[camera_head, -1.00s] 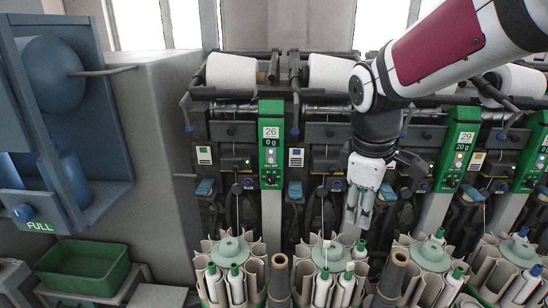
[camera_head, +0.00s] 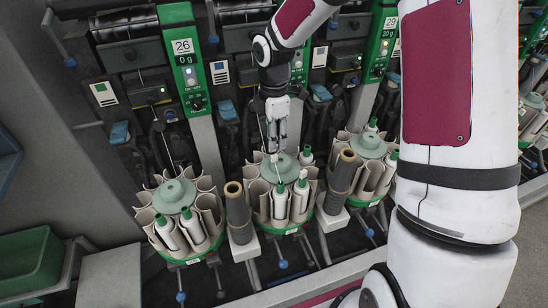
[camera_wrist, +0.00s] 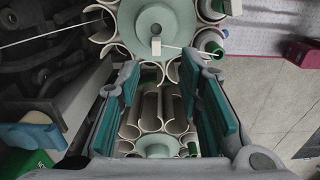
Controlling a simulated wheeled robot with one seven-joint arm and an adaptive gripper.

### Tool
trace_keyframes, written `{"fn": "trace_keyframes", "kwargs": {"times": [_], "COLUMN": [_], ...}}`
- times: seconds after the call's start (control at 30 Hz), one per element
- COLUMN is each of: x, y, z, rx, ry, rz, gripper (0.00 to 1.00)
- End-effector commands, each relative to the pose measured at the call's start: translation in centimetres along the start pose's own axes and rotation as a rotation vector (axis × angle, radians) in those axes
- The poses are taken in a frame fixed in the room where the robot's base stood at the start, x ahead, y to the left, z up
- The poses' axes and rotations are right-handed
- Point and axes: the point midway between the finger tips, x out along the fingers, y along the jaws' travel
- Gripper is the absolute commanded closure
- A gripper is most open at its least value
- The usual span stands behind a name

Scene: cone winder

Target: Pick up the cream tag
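The cream tag appears as a small pale block at the hub of the middle round magazine, at the end of a thin thread in the wrist view (camera_wrist: 156,46). In the head view a small pale piece that looks like it (camera_head: 274,158) lies just below my fingertips. My gripper (camera_head: 276,146) hangs above that magazine's back edge. In the wrist view its two teal-padded fingers (camera_wrist: 160,90) stand apart with nothing held between them. The tag is beyond the fingertips, toward the top of that view. Contact is not visible.
The middle magazine (camera_head: 265,215) holds upright bobbins with green caps. Similar magazines stand left (camera_head: 158,218) and right (camera_head: 357,138). Brown tubes (camera_head: 238,212) stand between them. Machine panels rise close behind. A green bin (camera_head: 30,258) is at the lower left.

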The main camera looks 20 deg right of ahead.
Motion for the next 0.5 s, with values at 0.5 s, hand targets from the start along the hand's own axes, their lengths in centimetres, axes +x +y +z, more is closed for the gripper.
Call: {"fn": "trace_keyframes", "kwargs": {"times": [0.5], "x": [5.4], "y": [0.5], "z": [0.3], "rx": [0.001], "ry": [0.000], "rz": [-0.002], "gripper": [0.67]}}
